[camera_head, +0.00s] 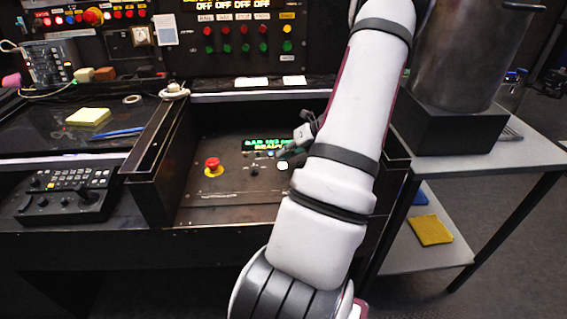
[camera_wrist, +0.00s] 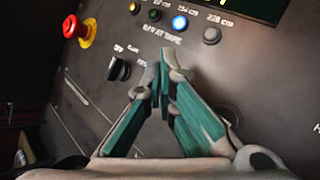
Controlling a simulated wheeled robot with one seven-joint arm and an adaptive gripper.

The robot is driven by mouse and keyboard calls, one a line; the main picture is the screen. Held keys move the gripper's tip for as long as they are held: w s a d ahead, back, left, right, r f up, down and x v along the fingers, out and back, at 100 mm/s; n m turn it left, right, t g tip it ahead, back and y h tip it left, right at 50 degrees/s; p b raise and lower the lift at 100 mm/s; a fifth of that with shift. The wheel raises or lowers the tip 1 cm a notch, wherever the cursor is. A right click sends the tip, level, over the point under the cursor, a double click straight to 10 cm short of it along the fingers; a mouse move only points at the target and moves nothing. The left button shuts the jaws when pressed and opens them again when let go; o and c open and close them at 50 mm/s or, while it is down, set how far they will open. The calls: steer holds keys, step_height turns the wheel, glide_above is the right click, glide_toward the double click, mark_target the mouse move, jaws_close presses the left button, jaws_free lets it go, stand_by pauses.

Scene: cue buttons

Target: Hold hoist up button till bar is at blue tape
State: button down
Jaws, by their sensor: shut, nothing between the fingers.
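My gripper (camera_wrist: 166,66) is shut and empty, its teal fingers together over a dark control panel (camera_wrist: 60,105). The fingertips appear just below the blue one; contact cannot be told. In the head view, a display (camera_head: 266,144) with green and yellow text is partly hidden by my arm. I cannot identify the hoist up button, bar or tape.
A red emergency button on a yellow base (camera_head: 213,166) sits left on the panel, near a black selector knob (camera_wrist: 118,68). Raised dark side walls (camera_head: 150,170) flank the panel.

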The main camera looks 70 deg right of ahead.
mark_target(284, 163)
steer(key=shift+r, duration=0.2)
step_height(284, 163, up, 5)
steer(key=p, duration=0.4)
steer(key=shift+f, duration=0.1)
stand_by(2.5)
